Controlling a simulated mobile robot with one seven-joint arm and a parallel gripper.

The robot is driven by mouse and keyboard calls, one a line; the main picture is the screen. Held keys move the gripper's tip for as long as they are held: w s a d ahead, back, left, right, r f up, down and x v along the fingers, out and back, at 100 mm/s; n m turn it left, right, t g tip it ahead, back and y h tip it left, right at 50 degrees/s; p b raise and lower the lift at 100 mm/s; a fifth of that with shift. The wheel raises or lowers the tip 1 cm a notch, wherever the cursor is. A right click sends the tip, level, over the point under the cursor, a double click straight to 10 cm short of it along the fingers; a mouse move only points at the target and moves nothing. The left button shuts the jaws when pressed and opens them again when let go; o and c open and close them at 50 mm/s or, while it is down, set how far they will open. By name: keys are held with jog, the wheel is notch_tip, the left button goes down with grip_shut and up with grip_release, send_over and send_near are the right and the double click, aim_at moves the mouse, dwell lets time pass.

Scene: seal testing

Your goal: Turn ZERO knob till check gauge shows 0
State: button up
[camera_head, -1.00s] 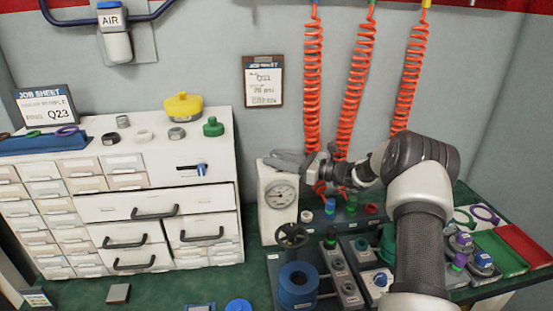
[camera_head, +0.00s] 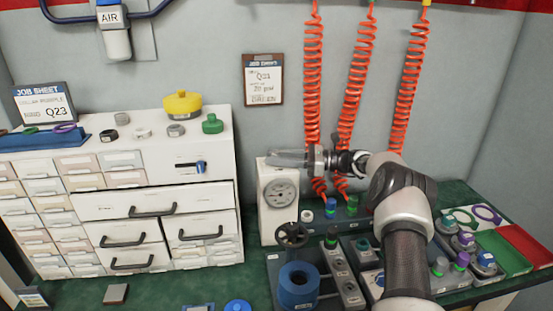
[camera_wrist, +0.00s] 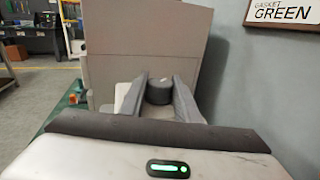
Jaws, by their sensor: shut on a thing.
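The check gauge (camera_head: 279,192) is a round white dial on the front of an upright white box, right of the drawer cabinet. Its needle is too small to read. My gripper (camera_head: 276,157) lies level across the top of this box, reaching in from the right, and its fingers hide the box's top in the head view. In the wrist view, a dark grey round knob (camera_wrist: 159,91) sits between the two fingers, which are shut on it. I take it to be the ZERO knob; no label on it shows. Part of the white box (camera_wrist: 122,98) shows beside the fingers.
The white drawer cabinet (camera_head: 222,180) stands close to the left of the gauge. Orange coiled hoses (camera_head: 312,80) hang behind my wrist. A valve with a dark handwheel (camera_head: 292,235) and a blue ring (camera_head: 298,287) stand in front. Several small fittings crowd the bench at right.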

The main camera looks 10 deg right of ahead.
jog(key=o, duration=1)
jog(key=shift+o, duration=0.2)
jog(key=v, duration=1.7)
jog(key=shift+d, duration=0.25)
jog(key=shift+s+r, duration=0.1)
jog(key=shift+r, duration=0.05)
